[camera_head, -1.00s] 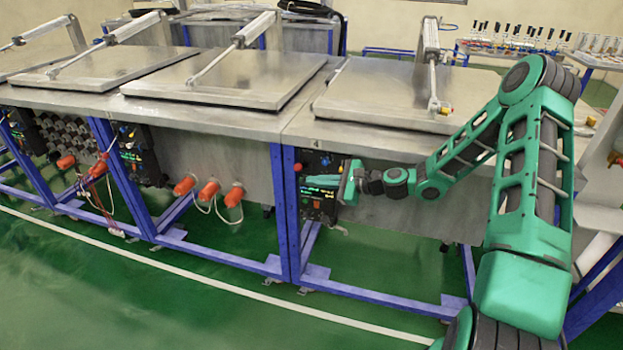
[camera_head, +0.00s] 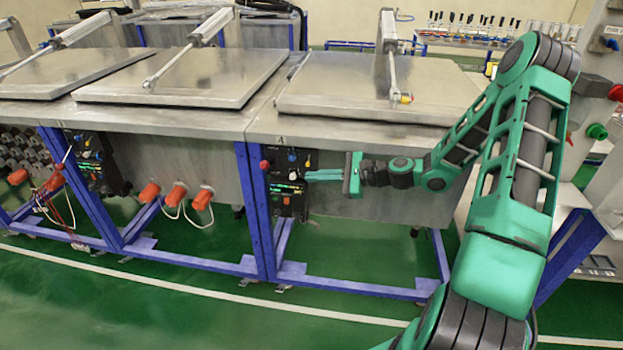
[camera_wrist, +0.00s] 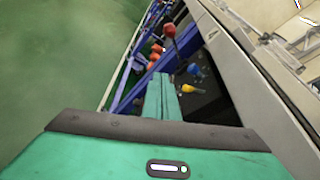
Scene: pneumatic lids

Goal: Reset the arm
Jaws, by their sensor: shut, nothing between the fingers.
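My gripper (camera_head: 322,175) is at the end of my green arm, which reaches left in the head view. Its fingers are together, with nothing between them. The fingertips point left toward a black control panel (camera_head: 288,203) on the front of the right-hand bench; they look close to it, but whether they touch cannot be told. In the wrist view the closed fingers (camera_wrist: 162,98) point at the panel's edge, with a red knob (camera_wrist: 169,31), a blue knob (camera_wrist: 194,70) and a yellow one (camera_wrist: 188,89) beyond them.
A blue leg (camera_head: 254,210) stands left of the panel. Orange plugs (camera_head: 175,194) stick out further left. The green floor (camera_head: 190,320) in front is clear.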

